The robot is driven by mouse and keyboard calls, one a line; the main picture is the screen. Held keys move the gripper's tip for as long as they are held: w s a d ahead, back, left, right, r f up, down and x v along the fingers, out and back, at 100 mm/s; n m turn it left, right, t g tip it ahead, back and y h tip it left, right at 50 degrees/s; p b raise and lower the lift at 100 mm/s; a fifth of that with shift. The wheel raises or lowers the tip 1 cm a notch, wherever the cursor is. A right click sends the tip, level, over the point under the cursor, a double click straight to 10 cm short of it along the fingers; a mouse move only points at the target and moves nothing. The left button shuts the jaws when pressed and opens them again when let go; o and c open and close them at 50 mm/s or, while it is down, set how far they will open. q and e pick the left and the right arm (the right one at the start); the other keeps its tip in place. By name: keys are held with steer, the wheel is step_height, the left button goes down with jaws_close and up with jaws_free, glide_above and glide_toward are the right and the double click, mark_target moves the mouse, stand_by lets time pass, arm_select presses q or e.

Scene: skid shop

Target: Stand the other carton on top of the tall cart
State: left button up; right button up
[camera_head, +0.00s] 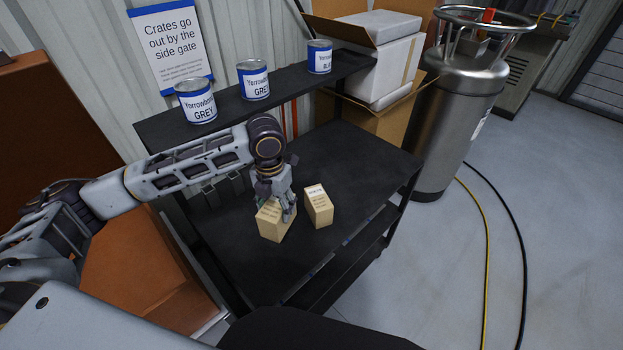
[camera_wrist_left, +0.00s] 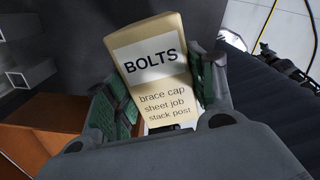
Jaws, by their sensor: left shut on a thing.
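My left gripper (camera_head: 281,204) points down over the black cart and is shut on a tan carton (camera_head: 270,227). In the left wrist view this carton (camera_wrist_left: 155,65) sits between the green finger pads of the gripper (camera_wrist_left: 160,95). Its label reads BOLTS, with "brace cap, sheet job, stack post" below. A second tan carton (camera_head: 319,209) stands on the cart top just right of the held one, its label too small to read. The tall cart (camera_head: 362,160) has a flat black top. I cannot tell whether the held carton touches it. My right gripper is not in view.
Cardboard boxes (camera_head: 385,70) and a steel tank (camera_head: 450,115) stand behind and right. The cart top's right side is clear; hoses (camera_head: 487,240) cross the floor.

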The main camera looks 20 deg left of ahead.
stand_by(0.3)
arm_select(q)
steer(key=shift+f, duration=2.45)
steer(key=shift+f+p, duration=0.4)
steer(key=shift+f, duration=2.1)
steer(key=shift+f, duration=0.1)
steer(key=o, duration=1.4)
steer(key=shift+s, duration=0.1)
steer(key=shift+c, duration=0.2)
steer(key=shift+r+b, duration=0.55)
steer(key=shift+r, duration=5.55)
